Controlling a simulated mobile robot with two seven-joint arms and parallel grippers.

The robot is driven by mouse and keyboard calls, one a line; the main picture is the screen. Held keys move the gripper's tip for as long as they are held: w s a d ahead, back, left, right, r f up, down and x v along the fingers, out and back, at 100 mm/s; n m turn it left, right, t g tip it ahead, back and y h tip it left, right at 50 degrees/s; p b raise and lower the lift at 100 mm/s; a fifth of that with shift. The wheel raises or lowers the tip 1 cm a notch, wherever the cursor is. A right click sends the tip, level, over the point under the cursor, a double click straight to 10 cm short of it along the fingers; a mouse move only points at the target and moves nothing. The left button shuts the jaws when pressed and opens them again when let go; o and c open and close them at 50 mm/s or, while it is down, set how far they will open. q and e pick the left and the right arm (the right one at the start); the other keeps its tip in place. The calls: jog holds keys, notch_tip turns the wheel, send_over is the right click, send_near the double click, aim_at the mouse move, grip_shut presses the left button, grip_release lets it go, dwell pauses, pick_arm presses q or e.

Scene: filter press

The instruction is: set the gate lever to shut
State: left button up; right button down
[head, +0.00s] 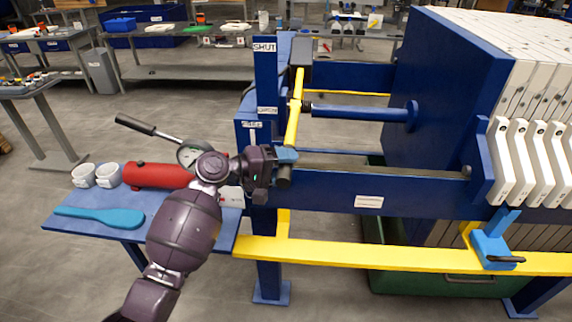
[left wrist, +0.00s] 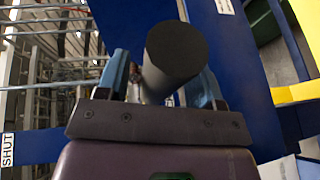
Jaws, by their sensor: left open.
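My left gripper (head: 283,163) is at the blue post (head: 266,78), below its SHUT label (head: 264,47) and a lower label (head: 267,110) that looks like OPEN. In the left wrist view a dark round grip (left wrist: 173,52) lies between the two blue fingers of my left gripper (left wrist: 165,80), which stand apart on either side of it. This grip looks like the end of the gate lever, low on the post; its arm is mostly hidden behind my gripper. The SHUT label also shows in the left wrist view (left wrist: 8,150). My right gripper is out of view.
A yellow bar (head: 294,110) rises just behind my gripper. The blue press frame (head: 420,194) and white plates (head: 515,150) lie to the right. A blue side table (head: 65,222) holds a red cylinder (head: 150,175), a gauge, cups and a blue paddle (head: 100,216).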

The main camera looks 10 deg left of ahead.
pick_arm(q)
jog(key=shift+w+d, duration=0.1)
jog(key=shift+d, duration=0.05)
grip_shut()
jog(key=shift+r, duration=0.5)
jog(key=r, duration=0.3)
jog(key=w+r+n+g, duration=0.1)
jog(key=r, duration=0.1)
jog(key=w+r+n, duration=0.1)
jog(key=r, duration=0.2)
jog(key=shift+r+y, duration=0.35)
jog(key=shift+y, duration=0.05)
jog(key=w+r+n+g, duration=0.2)
jog(key=w+r+n, duration=0.1)
jog(key=r, duration=0.6)
jog(key=shift+w+y, duration=0.4)
jog(key=shift+w, duration=0.5)
